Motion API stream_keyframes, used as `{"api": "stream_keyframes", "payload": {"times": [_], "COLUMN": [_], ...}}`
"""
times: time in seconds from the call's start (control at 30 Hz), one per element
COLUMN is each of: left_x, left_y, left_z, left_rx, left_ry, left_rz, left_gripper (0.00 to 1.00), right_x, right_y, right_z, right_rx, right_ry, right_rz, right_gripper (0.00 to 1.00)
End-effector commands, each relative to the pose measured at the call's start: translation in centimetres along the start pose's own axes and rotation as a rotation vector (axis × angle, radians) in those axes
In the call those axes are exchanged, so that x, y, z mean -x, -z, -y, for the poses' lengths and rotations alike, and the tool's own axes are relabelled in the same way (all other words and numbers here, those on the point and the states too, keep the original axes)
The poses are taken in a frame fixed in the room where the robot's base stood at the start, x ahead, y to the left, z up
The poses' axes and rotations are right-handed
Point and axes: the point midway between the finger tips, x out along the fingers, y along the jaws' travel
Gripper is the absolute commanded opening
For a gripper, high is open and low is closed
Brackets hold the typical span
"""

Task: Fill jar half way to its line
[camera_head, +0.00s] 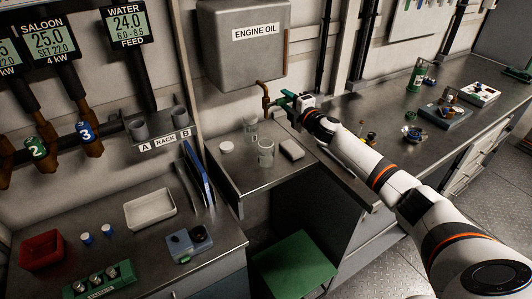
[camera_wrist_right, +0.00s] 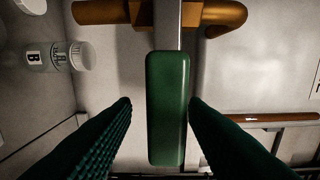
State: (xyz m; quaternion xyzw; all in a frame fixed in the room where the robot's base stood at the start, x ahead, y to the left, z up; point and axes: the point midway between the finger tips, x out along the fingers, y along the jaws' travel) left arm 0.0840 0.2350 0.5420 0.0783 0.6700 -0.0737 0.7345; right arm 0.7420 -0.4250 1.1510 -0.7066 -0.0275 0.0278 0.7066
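The grey engine oil tank (camera_head: 240,50) hangs on the back wall, with a copper outlet pipe and tap (camera_head: 266,98) below it. A clear jar (camera_head: 266,153) stands on the metal counter below the tap; its line and contents are too small to tell. Another clear jar (camera_head: 250,130) stands just behind it. The right wrist view shows a clear jar with a "B" label (camera_wrist_right: 40,55). My right gripper (camera_head: 286,101) is at the tap. Its fingers (camera_wrist_right: 160,102) are open on either side of the green tap handle (camera_wrist_right: 168,110). My left gripper is out of view.
A white tray (camera_head: 150,208), red bin (camera_head: 41,250) and blue-grey device (camera_head: 188,243) are on the left bench. A green stool (camera_head: 294,268) stands below.

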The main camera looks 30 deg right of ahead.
Motion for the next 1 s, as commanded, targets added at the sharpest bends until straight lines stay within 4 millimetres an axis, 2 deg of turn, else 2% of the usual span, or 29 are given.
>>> {"api": "stream_keyframes", "payload": {"times": [1.0], "left_x": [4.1], "left_y": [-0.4], "left_z": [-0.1], "left_rx": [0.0], "left_ry": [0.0], "left_rz": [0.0], "left_gripper": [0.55], "right_x": [0.0], "right_y": [0.0], "right_z": [4.4], "right_rx": [0.0], "right_ry": [0.001], "right_rz": [0.001], "right_gripper": [0.4]}}
